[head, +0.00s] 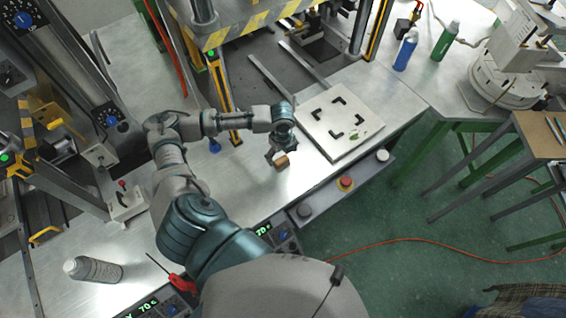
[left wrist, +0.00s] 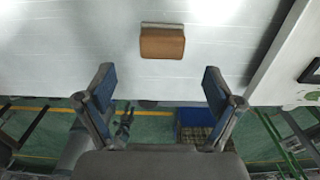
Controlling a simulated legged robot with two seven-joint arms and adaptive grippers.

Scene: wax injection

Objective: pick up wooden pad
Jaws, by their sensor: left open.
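The wooden pad (head: 281,161) is a small brown block on the metal table, just beyond the tip of my left gripper (head: 276,153) in the head view. In the left wrist view the wooden pad (left wrist: 162,43) lies on the bare table surface, ahead of and roughly centred between the fingers. My left gripper (left wrist: 158,90) is open with nothing between its blue-padded fingers. In the head view the gripper partly overlaps the pad; I cannot tell whether they touch.
A light square plate (head: 345,125) with black corner marks lies right of the pad. A red button (head: 346,183) and knobs line the table's front edge. Blue (head: 405,50) and green (head: 445,41) bottles stand at the back right.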

